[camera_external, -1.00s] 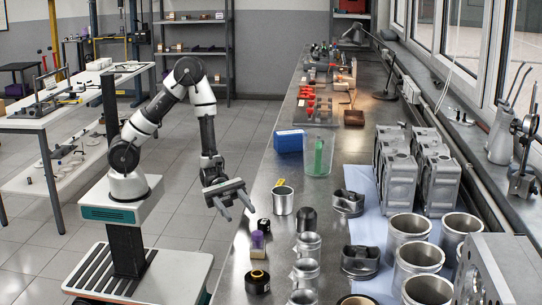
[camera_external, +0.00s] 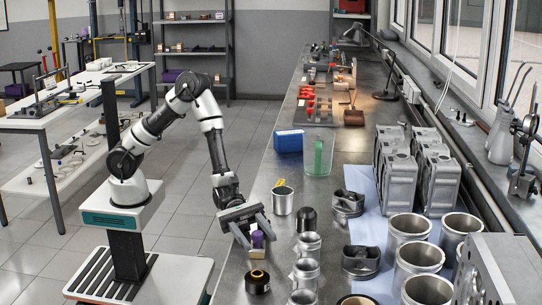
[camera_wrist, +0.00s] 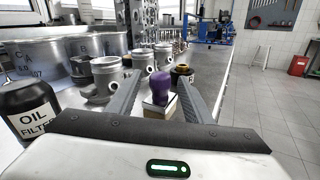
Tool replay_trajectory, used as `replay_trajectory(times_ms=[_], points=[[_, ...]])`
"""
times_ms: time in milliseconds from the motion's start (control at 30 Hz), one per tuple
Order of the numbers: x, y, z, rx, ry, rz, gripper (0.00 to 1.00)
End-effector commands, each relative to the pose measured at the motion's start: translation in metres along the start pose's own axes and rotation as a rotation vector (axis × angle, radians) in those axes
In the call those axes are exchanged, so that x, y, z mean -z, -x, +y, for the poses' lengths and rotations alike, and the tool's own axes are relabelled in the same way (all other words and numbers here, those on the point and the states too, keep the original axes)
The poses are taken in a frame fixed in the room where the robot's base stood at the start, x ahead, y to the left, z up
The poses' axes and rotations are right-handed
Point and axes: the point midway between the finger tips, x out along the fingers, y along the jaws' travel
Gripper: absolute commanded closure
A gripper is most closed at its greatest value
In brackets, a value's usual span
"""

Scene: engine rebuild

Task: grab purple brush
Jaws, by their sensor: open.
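The purple brush (camera_external: 257,239) stands upright near the left edge of the metal workbench, with a purple rounded top over a pale block-like base. In the wrist view, the purple brush (camera_wrist: 160,86) is centred between the fingers. My gripper (camera_external: 259,238) is open, its two fingers reaching down on either side of the brush. In the wrist view my gripper (camera_wrist: 160,79) has one finger left and one right of the brush, with visible gaps. The fingers partly hide the brush in the external view.
A black, yellow-centred round part (camera_external: 257,282) stands just in front of the brush. Metal pistons (camera_external: 308,245) and a black cylinder (camera_external: 306,219) stand to the right. An oil filter (camera_wrist: 30,108) is close at left in the wrist view. Open floor lies left of the bench.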

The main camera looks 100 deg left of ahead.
Motion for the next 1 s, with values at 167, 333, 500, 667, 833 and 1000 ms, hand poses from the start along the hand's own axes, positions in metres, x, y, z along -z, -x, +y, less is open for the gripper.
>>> replay_trajectory(times_ms=[167,333,500,667,833,1000], points=[[0.000,-0.005,0.000,0.000,0.001,0.000,0.54],[-0.001,-0.005,0.000,0.000,0.000,0.000,0.62],[0.000,-0.005,0.000,0.000,0.000,0.000,0.91],[-0.001,-0.005,0.000,0.000,0.000,-0.001,1.00],[-0.005,-0.005,0.001,0.000,-0.001,-0.001,1.00],[-0.034,-0.005,0.005,0.000,-0.005,-0.003,1.00]])
